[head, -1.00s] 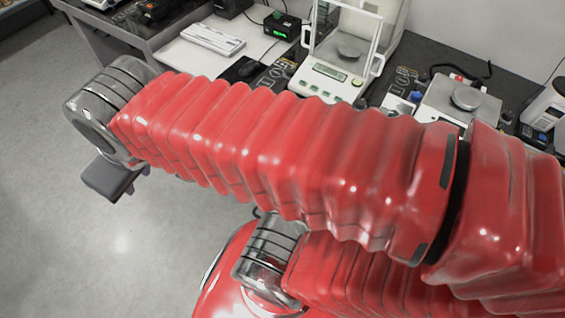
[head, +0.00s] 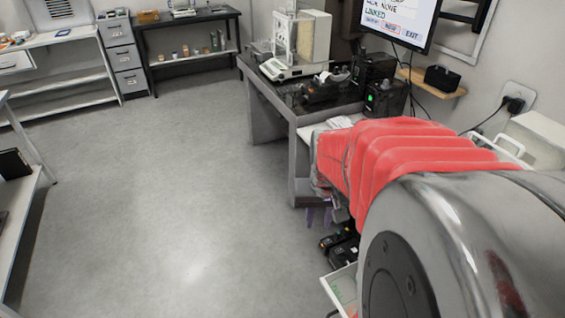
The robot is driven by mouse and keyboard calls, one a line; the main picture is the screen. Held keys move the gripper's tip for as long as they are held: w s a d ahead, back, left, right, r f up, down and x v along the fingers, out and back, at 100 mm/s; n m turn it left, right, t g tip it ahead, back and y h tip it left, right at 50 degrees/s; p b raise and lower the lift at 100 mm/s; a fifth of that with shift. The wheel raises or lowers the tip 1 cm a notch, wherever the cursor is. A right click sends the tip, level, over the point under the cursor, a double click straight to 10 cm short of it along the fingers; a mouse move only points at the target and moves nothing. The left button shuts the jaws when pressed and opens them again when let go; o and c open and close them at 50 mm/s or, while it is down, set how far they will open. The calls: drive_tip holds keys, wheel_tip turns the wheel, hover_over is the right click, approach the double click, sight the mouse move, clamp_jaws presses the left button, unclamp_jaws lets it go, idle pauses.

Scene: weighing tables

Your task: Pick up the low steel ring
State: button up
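I cannot make out the low steel ring in the head view. My arm, in a red ribbed sleeve, fills the right side and hides much of the near bench. What looks like my gripper (head: 319,215) shows only as small purple tips below the far end of the sleeve, beside the bench's end. The tips are too small and too covered to tell whether they are open or shut, and I see nothing held in them.
A dark-topped bench (head: 292,115) carries a balance with a glass shield (head: 290,50) and black devices. A screen (head: 398,20) hangs above. A black table (head: 187,20) and grey drawers (head: 124,57) stand at the back. The grey floor at centre left is clear.

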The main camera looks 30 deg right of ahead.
drive_tip(key=s+d+f+m+g+y, duration=0.1)
drive_tip(key=s+d+f+m, duration=0.3)
drive_tip(key=s+d+f, duration=0.4)
drive_tip(key=d+f, duration=0.3)
drive_tip(key=d, duration=0.1)
drive_tip(key=shift+s+d+g, duration=0.15)
drive_tip(key=shift+s+g, duration=0.15)
drive_tip(key=shift+g, duration=0.1)
drive_tip(key=shift+f, duration=4.25)
drive_tip(key=shift+w+f, duration=0.15)
drive_tip(key=shift+f, duration=2.45)
drive_tip(key=shift+c, duration=0.3)
clamp_jaws()
